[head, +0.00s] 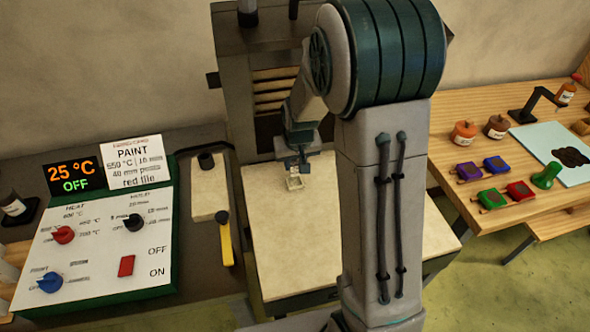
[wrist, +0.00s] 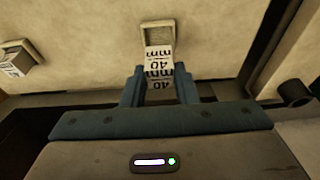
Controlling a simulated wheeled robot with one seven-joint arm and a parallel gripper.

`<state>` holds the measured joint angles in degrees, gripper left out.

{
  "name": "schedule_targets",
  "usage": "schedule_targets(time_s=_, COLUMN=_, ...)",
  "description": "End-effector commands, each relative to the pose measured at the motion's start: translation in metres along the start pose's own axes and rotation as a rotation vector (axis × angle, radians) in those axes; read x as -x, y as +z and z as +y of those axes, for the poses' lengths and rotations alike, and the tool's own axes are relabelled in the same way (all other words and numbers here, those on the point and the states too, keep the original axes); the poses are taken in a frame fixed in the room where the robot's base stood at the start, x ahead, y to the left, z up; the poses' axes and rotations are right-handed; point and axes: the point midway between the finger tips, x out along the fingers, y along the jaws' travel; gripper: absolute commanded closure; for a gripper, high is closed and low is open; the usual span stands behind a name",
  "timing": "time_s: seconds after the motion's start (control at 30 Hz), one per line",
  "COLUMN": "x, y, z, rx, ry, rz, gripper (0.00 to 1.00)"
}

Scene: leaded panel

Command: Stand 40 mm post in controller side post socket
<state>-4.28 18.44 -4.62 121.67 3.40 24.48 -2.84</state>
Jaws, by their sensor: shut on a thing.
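My gripper (head: 292,166) points down over the pale worktop at the back, below the dark kiln-like unit. In the wrist view my gripper (wrist: 160,88) is shut on the white 40 mm post (wrist: 159,62), which carries black "40 mm" lettering. A small pale square socket (wrist: 156,30) lies right at the post's far end. It also shows under my gripper in the head view (head: 294,184). The post's end overlaps the socket's rim; I cannot tell whether it is inside. In the head view the post is hard to make out.
A second labelled post (wrist: 12,66) stands in another socket at the wrist view's left. The controller panel (head: 95,250) is at the left, reading 25 °C OFF. A yellow-handled tool (head: 226,240) lies beside the worktop (head: 290,245). A wooden table (head: 480,150) with coloured blocks is at the right.

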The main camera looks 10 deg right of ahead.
Motion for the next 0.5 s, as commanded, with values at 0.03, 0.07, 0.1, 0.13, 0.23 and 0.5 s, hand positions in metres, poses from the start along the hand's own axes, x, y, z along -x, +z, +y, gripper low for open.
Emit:
schedule_targets(time_s=0.03, x=-0.001, y=-0.001, z=0.0, rx=0.0, ry=0.0, rz=0.0, gripper=0.97)
schedule_targets(time_s=0.07, x=-0.003, y=-0.001, z=0.0, rx=0.0, ry=0.0, rz=0.0, gripper=0.97)
schedule_targets(time_s=0.1, x=-0.006, y=0.0, z=0.0, rx=0.0, ry=0.0, rz=-0.002, gripper=0.97)
schedule_targets(time_s=0.13, x=-0.01, y=0.001, z=0.0, rx=0.0, ry=0.0, rz=-0.003, gripper=0.97)
schedule_targets(time_s=0.23, x=-0.024, y=0.005, z=0.0, rx=-0.001, ry=0.0, rz=-0.004, gripper=0.97)
schedule_targets(time_s=0.5, x=-0.041, y=0.01, z=0.0, rx=-0.001, ry=0.0, rz=-0.002, gripper=1.0)
